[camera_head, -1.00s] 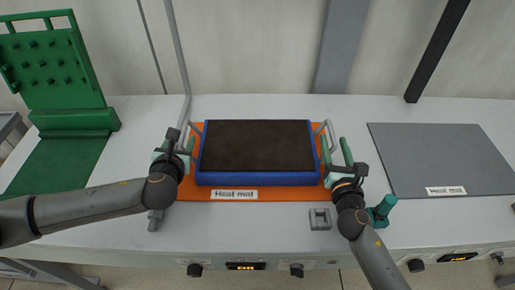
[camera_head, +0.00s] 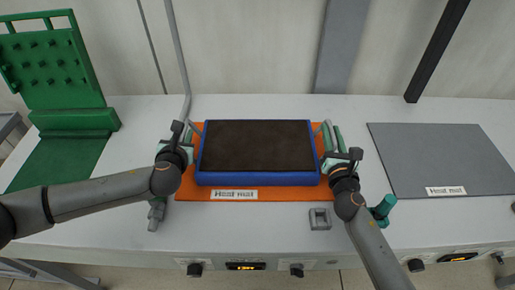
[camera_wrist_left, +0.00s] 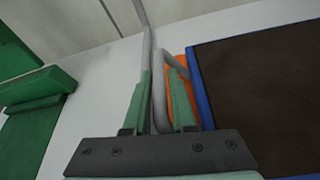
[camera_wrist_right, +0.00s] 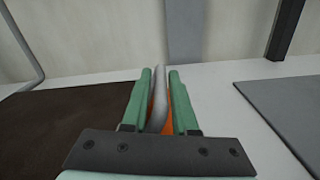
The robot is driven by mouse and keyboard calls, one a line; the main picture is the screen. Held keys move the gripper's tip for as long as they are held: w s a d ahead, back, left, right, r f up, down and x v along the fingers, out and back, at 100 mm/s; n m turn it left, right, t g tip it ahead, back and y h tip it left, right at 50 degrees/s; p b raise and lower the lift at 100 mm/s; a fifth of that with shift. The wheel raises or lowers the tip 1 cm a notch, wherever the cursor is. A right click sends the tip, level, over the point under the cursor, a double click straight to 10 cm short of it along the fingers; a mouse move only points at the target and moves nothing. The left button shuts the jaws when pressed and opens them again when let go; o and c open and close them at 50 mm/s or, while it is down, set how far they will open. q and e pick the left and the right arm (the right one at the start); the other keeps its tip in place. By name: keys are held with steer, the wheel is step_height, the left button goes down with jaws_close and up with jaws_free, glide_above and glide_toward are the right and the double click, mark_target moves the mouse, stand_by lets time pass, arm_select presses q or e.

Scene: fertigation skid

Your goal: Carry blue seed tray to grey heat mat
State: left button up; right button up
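The blue seed tray (camera_head: 258,179), filled with dark soil, lies flat on the orange heat mat (camera_head: 290,194), with a grey handle at each short end. My left gripper (camera_head: 182,142) is at its left handle. In the left wrist view, the left handle (camera_wrist_left: 159,85) stands between the open fingers. My right gripper (camera_head: 333,140) is at its right end. In the right wrist view, the right handle (camera_wrist_right: 159,98) stands between the open fingers, with orange mat showing beside it. The grey heat mat (camera_head: 440,160) lies bare to the right, with a label on its front edge.
A green pegboard stand (camera_head: 55,70) is at the far left. A small grey square block (camera_head: 320,219) and a teal-handled item (camera_head: 382,208) lie near the front edge. White bench shows between the mats. Knobs and displays line the bench front.

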arm_select(q)
jaws_close()
arm_select(e)
jaws_close()
arm_select(q)
steer(key=shift+a, duration=0.1)
arm_select(e)
steer(key=shift+d+f, duration=0.1)
stand_by(0.4)
arm_select(q)
steer(key=shift+w+r, duration=0.1)
steer(key=shift+r, duration=0.1)
arm_select(e)
steer(key=shift+r, duration=0.25)
